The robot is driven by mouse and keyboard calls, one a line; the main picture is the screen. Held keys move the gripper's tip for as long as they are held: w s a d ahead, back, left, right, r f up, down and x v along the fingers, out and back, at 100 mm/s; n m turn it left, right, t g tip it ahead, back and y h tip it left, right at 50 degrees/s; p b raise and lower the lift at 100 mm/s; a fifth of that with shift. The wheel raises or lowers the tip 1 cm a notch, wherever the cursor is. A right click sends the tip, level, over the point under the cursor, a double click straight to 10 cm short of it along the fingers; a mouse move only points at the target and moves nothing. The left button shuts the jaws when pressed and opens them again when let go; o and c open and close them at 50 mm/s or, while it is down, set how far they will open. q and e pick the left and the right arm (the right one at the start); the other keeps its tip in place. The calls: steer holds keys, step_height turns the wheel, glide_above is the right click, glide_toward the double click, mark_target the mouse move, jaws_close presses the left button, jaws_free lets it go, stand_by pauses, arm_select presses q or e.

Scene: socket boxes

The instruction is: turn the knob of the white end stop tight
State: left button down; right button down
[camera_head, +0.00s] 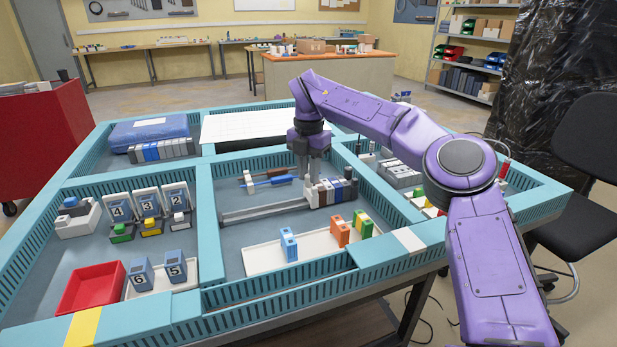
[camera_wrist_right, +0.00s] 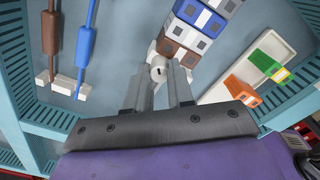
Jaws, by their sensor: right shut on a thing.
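The white end stop (camera_head: 312,198) sits at the left end of a row of blocks on the grey rail (camera_head: 262,213). In the right wrist view its round pale knob (camera_wrist_right: 158,72), with a dark mark on it, shows between my fingertips. My right gripper (camera_head: 313,180) points down from above and is shut on the knob. The fingers (camera_wrist_right: 162,82) hide part of the end stop. Brown, white and blue blocks (camera_head: 338,191) stand directly beside the end stop; they also show in the right wrist view (camera_wrist_right: 196,38). My left gripper is not in view.
A brown and a blue screwdriver (camera_head: 270,181) lie on a holder behind the rail. In front, a white tray (camera_head: 265,262) holds blue, orange and green blocks. Teal walls (camera_head: 205,215) divide the table. A red tray (camera_head: 90,288) and numbered blocks are at left.

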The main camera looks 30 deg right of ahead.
mark_target(308, 175)
steer(key=m+b, duration=0.2)
steer(key=m, duration=0.2)
steer(key=shift+b, duration=0.3)
steer(key=shift+m+b, duration=0.85)
steer(key=shift+m, duration=0.85)
steer(key=shift+r, duration=0.15)
steer(key=c, duration=1.3)
jaws_free()
steer(key=shift+o, duration=0.2)
step_height(308, 175, up, 10)
steer(key=p, duration=0.6)
steer(key=shift+r, duration=0.2)
